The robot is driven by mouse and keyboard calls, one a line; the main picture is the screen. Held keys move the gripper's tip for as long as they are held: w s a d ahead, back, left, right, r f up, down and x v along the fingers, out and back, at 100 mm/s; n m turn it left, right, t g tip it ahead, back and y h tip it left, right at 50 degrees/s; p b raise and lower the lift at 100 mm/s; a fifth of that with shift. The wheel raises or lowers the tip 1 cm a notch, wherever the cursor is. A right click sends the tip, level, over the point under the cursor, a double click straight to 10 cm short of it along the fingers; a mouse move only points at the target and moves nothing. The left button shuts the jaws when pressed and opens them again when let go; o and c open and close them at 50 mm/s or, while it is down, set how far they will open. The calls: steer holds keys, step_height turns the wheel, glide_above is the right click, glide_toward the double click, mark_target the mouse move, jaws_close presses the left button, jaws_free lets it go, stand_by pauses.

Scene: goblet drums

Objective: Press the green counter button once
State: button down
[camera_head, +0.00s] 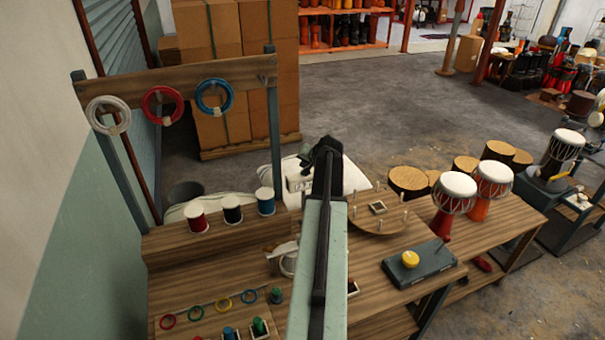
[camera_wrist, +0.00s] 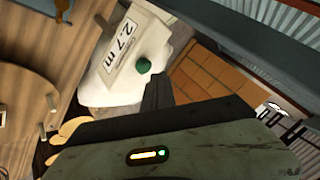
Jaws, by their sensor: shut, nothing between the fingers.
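The green counter button (camera_wrist: 144,66) is a small round knob on the lower edge of a pale counter box (camera_wrist: 136,45) in the wrist view. The box has a label reading "2.7 m". In the head view the pale box (camera_head: 299,181) shows partly behind my arm, and I cannot make out the button there. My gripper (camera_wrist: 156,84) is shut and empty, its dark tip just below the button in the wrist view. I cannot tell whether it touches the button. In the head view my gripper (camera_head: 327,150) points away over the bench's far edge.
The wooden bench (camera_head: 175,262) carries thread spools (camera_head: 232,209), coloured rings (camera_head: 222,304) and a round wooden board (camera_head: 378,222). A dark box with a yellow knob (camera_head: 410,259) and goblet drums (camera_head: 456,192) stand to the right. A ring rack (camera_head: 180,78) rises at left.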

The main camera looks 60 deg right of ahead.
steer(key=shift+f+b, duration=0.45)
steer(key=shift+f+b, duration=0.5)
stand_by(0.7)
steer(key=shift+r, duration=0.1)
steer(key=shift+r+p, duration=0.85)
steer(key=shift+p, duration=0.1)
step_height(320, 180, up, 5)
steer(key=p, duration=0.5)
steer(key=shift+r, duration=0.1)
stand_by(0.4)
